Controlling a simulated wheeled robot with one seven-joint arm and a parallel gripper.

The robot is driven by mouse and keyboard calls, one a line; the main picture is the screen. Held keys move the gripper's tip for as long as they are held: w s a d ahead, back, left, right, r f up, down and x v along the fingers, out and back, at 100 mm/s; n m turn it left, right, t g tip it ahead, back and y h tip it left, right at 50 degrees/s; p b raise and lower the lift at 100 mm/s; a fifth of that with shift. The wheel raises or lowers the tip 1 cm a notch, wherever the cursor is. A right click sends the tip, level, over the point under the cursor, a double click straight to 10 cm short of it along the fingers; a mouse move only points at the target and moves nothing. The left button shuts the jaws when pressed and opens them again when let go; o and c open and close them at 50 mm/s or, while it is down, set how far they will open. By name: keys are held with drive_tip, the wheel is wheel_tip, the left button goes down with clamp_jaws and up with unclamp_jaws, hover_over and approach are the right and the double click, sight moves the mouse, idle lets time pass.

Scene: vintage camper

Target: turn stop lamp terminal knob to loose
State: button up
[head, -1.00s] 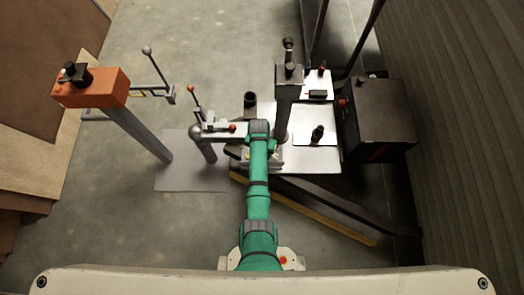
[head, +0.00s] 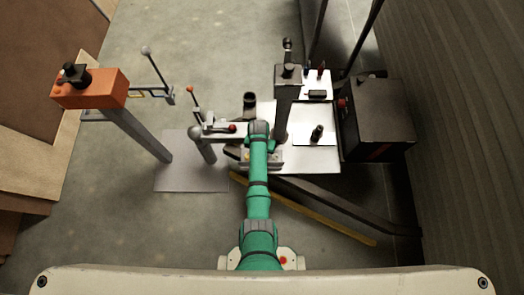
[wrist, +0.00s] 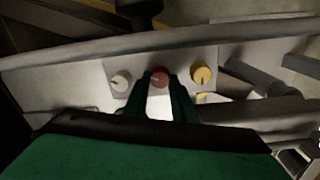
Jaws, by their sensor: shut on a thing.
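In the wrist view, a light panel (wrist: 93,72) carries three round knobs in a row. The white knob (wrist: 121,81) is on the left, the red knob (wrist: 159,79) in the middle and the yellow knob (wrist: 201,75) on the right. Each has a dark pointer mark. My gripper (wrist: 160,84) has its two green fingers on either side of the red knob and is shut on it. No readable label shows which one is the stop lamp terminal knob. In the head view my green arm (head: 258,195) reaches forward; its wrist hides the knobs and fingers.
An orange box on a post (head: 92,88) stands at the left. A dark box (head: 376,118) stands at the right beside the corrugated wall (head: 470,130). A dark upright post (head: 285,108) rises just right of my wrist. A yellow bar (head: 318,218) crosses the floor.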

drive_tip(key=n, duration=0.2)
drive_tip(key=shift+w+n, duration=0.1)
drive_tip(key=shift+n, duration=0.3)
drive_tip(key=n, duration=0.3)
drive_tip(key=shift+a+n, duration=0.1)
drive_tip(key=shift+n, duration=0.2)
drive_tip(key=shift+s+n, duration=0.2)
drive_tip(key=shift+n, duration=1.3)
drive_tip(key=shift+w, duration=0.15)
drive_tip(key=shift+t, duration=0.3)
drive_tip(key=shift+d, duration=0.2)
drive_tip(key=o, duration=1)
drive_tip(key=shift+a, duration=0.1)
drive_tip(key=shift+o, duration=0.3)
drive_tip(key=shift+a, duration=0.1)
